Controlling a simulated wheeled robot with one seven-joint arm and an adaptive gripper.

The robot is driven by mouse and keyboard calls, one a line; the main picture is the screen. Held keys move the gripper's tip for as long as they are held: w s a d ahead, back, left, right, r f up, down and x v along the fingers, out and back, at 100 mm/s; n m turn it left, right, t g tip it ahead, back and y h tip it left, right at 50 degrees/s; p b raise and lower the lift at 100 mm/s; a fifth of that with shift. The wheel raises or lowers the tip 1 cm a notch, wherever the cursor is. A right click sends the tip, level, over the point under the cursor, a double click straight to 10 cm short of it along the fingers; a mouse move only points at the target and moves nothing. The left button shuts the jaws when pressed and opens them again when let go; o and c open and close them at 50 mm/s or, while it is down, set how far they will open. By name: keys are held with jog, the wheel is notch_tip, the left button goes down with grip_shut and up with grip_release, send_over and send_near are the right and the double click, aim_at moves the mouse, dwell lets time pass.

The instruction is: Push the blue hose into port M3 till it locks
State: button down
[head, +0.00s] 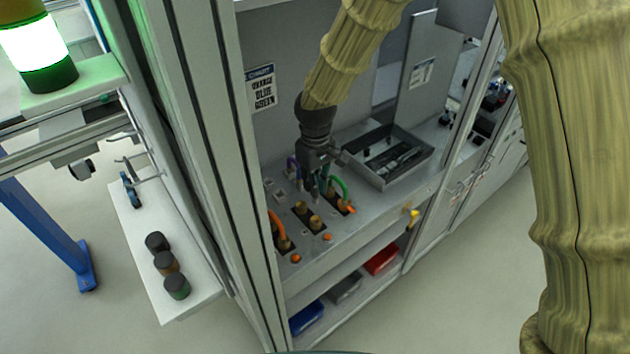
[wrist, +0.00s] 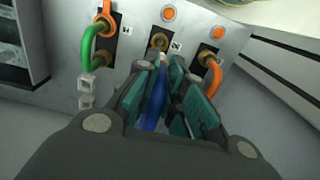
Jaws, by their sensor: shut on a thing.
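In the wrist view the blue hose (wrist: 154,104) runs between the teal fingers of my gripper (wrist: 168,80), which is shut on it. The hose's pale tip points at a brass port (wrist: 159,41) in the middle of the row. Tip and port look very close; I cannot tell if they touch. The small label beside this port is too blurred to read, so I cannot confirm it is M3. In the head view my gripper (head: 316,182) is over the port panel (head: 330,240), and the blue hose is not clearly visible there.
In the wrist view a green hose (wrist: 88,42) is plugged in at left and an orange hose (wrist: 216,77) at right, both near my fingers. In the head view an open grey tray (head: 425,160) stands right of my gripper. A cabinet post (head: 225,150) stands at left.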

aim_at(315, 202)
jog(key=shift+w+f, duration=0.1)
jog(key=shift+f, duration=0.4)
jog(key=shift+f+b, duration=2.45)
jog(key=shift+f, duration=0.6)
jog(key=shift+f+b, duration=0.35)
jog(key=shift+f, duration=0.7)
jog(key=shift+f, duration=0.4)
jog(key=c, duration=1.4)
grip_release()
jog(key=shift+c, duration=0.2)
notch_tip(315, 202, up, 12)
jog(key=shift+f, duration=0.1)
